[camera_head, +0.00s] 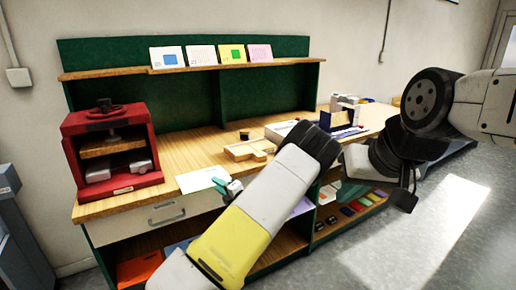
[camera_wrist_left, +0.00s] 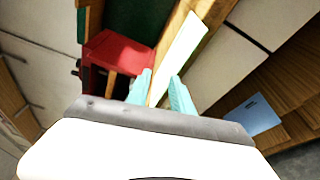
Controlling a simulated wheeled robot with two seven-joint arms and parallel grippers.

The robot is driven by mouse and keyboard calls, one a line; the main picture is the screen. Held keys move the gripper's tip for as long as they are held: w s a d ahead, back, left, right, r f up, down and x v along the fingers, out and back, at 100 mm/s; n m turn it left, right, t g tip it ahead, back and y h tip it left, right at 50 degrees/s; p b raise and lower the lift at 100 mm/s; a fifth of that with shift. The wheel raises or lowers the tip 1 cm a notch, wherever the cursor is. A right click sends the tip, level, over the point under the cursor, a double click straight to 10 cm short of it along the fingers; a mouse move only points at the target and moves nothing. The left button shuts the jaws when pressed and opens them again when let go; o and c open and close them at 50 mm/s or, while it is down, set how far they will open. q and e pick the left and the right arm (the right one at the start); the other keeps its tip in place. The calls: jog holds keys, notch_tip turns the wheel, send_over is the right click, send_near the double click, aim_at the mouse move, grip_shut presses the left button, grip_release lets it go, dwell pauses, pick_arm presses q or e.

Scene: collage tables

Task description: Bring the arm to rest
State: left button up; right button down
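My left gripper (camera_head: 221,185) has teal fingers and hangs by the table's front edge, at the right end of a white sheet (camera_head: 196,180). In the left wrist view its fingers (camera_wrist_left: 161,76) are apart. The sheet (camera_wrist_left: 186,48) lies beyond and partly between them in that picture; I see no grip on it. My left arm's white and yellow link (camera_head: 238,233) crosses the middle of the head view. My right arm comes in from the right. A bit of teal at my right gripper (camera_head: 351,190) shows below its dark wrist, mostly hidden.
The wooden table (camera_head: 178,150) carries a red press (camera_head: 112,150) at left, a wooden tray (camera_head: 248,150) and a blue-framed device (camera_head: 340,119) further right. Cards stand on the back shelf (camera_head: 110,73). A drawer (camera_head: 165,215) and lower shelves lie under the top. Floor at right is clear.

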pick_arm(q)
jog(key=s+a+r+n+g+h, duration=0.2)
jog(key=s+r+n+g, duration=0.1)
jog(key=s+n, duration=0.35)
jog(key=s+a+r+n+g+h, duration=0.1)
jog(key=s+a+r+n+g, duration=0.2)
jog(key=s+n, duration=0.4)
jog(key=s+a+r+n+g+h, duration=0.25)
jog(key=s+n+g, duration=0.2)
jog(key=n, duration=0.45)
jog(key=s+d+r+n+t+h, duration=0.2)
jog(key=s+d+r+n+h, duration=0.3)
jog(key=s+r+n, duration=0.3)
jog(key=s+d+r+n+t+h, duration=0.3)
jog(key=s+d+r+n, duration=0.5)
jog(key=s+n, duration=0.3)
jog(key=shift+s+d+h, duration=0.2)
jog(key=shift+d+h, duration=0.1)
jog(key=shift+h, duration=0.55)
